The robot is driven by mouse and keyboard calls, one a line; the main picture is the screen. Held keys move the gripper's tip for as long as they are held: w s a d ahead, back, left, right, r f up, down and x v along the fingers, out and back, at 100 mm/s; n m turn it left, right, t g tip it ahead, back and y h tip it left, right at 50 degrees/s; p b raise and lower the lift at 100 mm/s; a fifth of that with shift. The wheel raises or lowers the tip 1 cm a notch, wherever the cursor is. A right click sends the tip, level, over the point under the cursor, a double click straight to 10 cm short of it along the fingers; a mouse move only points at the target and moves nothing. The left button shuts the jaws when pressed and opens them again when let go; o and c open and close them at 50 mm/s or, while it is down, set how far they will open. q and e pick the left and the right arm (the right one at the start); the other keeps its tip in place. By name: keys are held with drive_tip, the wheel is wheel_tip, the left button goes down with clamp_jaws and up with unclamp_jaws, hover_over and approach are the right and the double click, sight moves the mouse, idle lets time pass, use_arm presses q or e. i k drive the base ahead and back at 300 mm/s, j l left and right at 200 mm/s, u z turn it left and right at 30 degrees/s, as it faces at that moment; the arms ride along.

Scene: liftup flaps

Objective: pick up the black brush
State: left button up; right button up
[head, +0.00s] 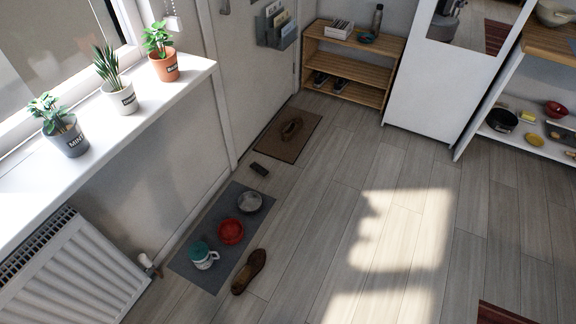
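A small dark, oblong object that looks like the black brush (260,169) lies on the wooden floor, between the brown doormat and the grey mat. It is too small to make out bristles or a handle. Nothing touches it. Neither of my grippers shows in the head view.
The grey mat (208,274) bears bowls and a teal-and-white mug. A brown shoe (249,272) lies beside it; another is on the doormat (275,151). A wooden rack (347,97), white cabinet (438,105), radiator (65,280) and plant-lined windowsill (190,88) stand around. The middle floor is clear.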

sight(260, 170)
drive_tip(key=i+l+z, duration=0.35)
drive_tip(key=i+l, duration=0.2)
drive_tip(key=i+l+z, duration=0.35)
drive_tip(key=i, duration=0.3)
